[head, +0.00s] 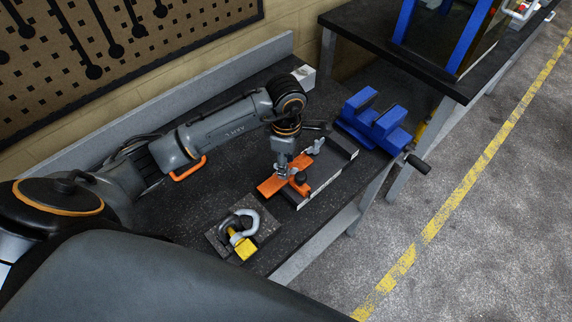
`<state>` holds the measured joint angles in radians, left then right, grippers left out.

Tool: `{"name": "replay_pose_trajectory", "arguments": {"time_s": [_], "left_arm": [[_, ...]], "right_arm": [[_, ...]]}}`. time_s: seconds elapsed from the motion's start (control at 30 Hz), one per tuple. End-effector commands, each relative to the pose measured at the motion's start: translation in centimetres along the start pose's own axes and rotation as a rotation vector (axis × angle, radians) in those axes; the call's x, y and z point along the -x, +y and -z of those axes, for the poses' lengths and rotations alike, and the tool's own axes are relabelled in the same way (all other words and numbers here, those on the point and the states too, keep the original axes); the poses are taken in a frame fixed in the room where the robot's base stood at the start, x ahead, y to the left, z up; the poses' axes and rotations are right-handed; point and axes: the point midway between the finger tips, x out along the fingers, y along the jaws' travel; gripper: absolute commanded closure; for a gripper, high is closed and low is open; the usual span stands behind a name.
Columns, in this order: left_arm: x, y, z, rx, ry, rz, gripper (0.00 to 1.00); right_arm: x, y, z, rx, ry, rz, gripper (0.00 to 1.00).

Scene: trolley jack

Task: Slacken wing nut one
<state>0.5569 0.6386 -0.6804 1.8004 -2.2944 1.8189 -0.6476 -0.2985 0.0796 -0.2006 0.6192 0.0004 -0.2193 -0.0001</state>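My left gripper (288,172) points down over a fixture on the bench, close to its orange clamp parts (268,187). A dark knob-like piece (301,178) stands just right of the fingers. A small light-grey piece (314,147) shows further back on the fixture; it may be a wing nut, but it is too small to be sure. Wing nut one cannot be told apart here, and the fingers may hide it. Whether the fingers are open or shut on something is unclear. My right gripper is out of view.
A blue vise (372,122) is mounted at the bench's right end, its handle (418,164) sticking out. A grey shackle with a yellow part (243,248) lies on a dark plate in front. A white box (304,76) stands at the back.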

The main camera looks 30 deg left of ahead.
Motion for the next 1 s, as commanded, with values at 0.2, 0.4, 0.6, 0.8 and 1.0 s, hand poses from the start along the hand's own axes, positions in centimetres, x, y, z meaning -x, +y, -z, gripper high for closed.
{"name": "replay_pose_trajectory", "arguments": {"time_s": [0.2, 0.4, 0.6, 0.8, 1.0], "left_arm": [[4.9, 0.1, 0.0, -0.002, 0.000, -0.007, 0.56], [8.4, 0.1, 0.0, -0.001, 0.001, -0.004, 0.56], [10.0, 0.0, 0.0, -0.001, 0.001, -0.001, 0.56], [10.1, 0.0, 0.0, 0.000, 0.001, 0.000, 0.56], [9.8, 0.2, 0.1, -0.027, 0.004, 0.005, 0.83]], "right_arm": [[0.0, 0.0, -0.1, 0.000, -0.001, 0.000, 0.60], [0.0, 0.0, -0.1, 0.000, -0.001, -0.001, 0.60], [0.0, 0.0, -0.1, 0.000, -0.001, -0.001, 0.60], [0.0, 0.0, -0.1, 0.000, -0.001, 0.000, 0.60], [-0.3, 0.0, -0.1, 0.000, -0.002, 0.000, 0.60]]}}
